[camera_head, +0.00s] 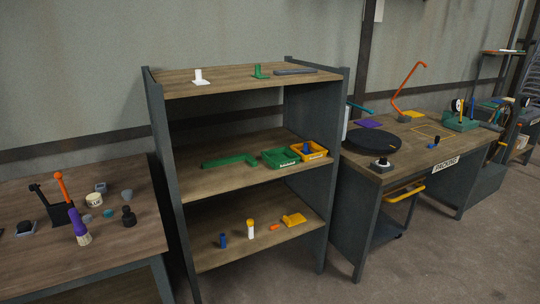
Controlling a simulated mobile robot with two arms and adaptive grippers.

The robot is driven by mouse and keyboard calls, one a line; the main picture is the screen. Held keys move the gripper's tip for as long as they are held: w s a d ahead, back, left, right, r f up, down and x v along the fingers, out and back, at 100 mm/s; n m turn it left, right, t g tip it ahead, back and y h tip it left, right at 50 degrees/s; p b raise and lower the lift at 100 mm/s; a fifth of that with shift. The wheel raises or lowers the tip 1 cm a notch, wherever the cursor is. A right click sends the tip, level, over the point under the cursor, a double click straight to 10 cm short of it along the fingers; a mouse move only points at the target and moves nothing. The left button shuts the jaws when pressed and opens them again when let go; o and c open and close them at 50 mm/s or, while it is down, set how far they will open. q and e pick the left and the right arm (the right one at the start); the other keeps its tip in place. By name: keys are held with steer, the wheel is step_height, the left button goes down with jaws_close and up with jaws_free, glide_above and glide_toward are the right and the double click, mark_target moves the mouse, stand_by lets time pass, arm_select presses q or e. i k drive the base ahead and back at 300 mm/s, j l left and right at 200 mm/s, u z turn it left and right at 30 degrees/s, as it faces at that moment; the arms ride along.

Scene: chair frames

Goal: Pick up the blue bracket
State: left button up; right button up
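No blue bracket can be made out with certainty. A small blue object (306,149) sits in the yellow bin (320,155) on the middle shelf; its shape is too small to tell. Another small blue object (433,145) lies on the packing table. A white bracket (198,78) and a green bracket (261,73) stand upright on the top shelf. Neither of my grippers shows in the head view.
The shelf unit (330,115) has dark side panels. A green bin (280,159) stands beside the yellow bin. A blue cylinder (223,241) stands on the lower shelf. A cluttered table (150,240) is at left, the packing table (400,165) at right. Open floor (440,265) lies front right.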

mark_target(305, 151)
steer(key=l, duration=0.35)
steer(key=i+l+z, duration=0.1)
steer(key=l, duration=0.2)
steer(key=i+l+u, duration=0.15)
steer(key=i+l, duration=0.35)
steer(key=i+l+u, duration=0.1)
steer(key=i+l, duration=0.4)
steer(key=l, duration=0.2)
